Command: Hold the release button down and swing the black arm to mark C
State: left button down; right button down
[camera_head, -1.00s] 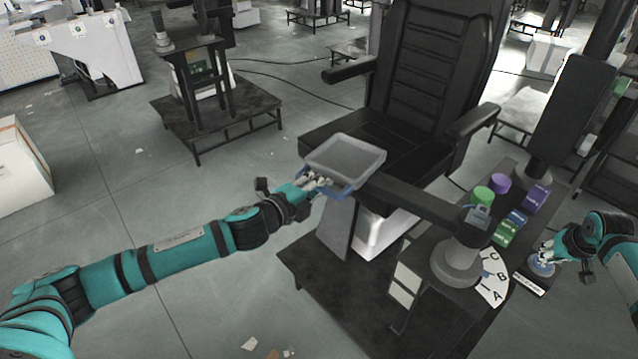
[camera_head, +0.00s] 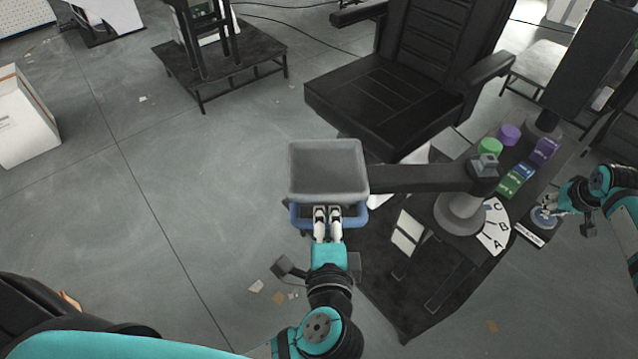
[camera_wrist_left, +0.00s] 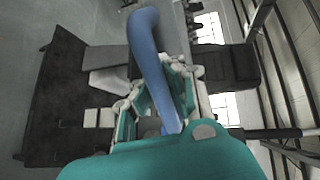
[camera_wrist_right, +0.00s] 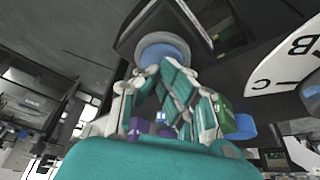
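The black arm (camera_head: 425,178) reaches left from its grey post (camera_head: 461,212) and carries a grey tray (camera_head: 328,170) at its end. My left gripper (camera_head: 328,213) is shut on the blue handle (camera_head: 299,215) at the tray's near side; the handle (camera_wrist_left: 150,50) runs between its fingers in the left wrist view. The white dial (camera_head: 494,229) at the post's foot bears A, B and C; mark C (camera_head: 499,208) is at its far end. My right gripper (camera_head: 549,207) has its fingertips together at the blue release button (camera_head: 543,219); how far it is pressed is unclear.
A black chair (camera_head: 390,100) stands behind the arm. Purple, green and blue blocks (camera_head: 515,181) sit on the console behind the dial. A dark upright column (camera_head: 585,65) rises at the right.

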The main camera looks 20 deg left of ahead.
pick_arm(q)
jog(key=s+d, duration=0.1)
jog(key=s+d+n+y, duration=0.1)
jog(key=s+d+n+g+y, duration=0.1)
jog(key=shift+s+d+f, duration=0.25)
jog(key=shift+s+d, duration=0.05)
jog(key=shift+s, duration=0.1)
jog(key=c, duration=2)
grip_release()
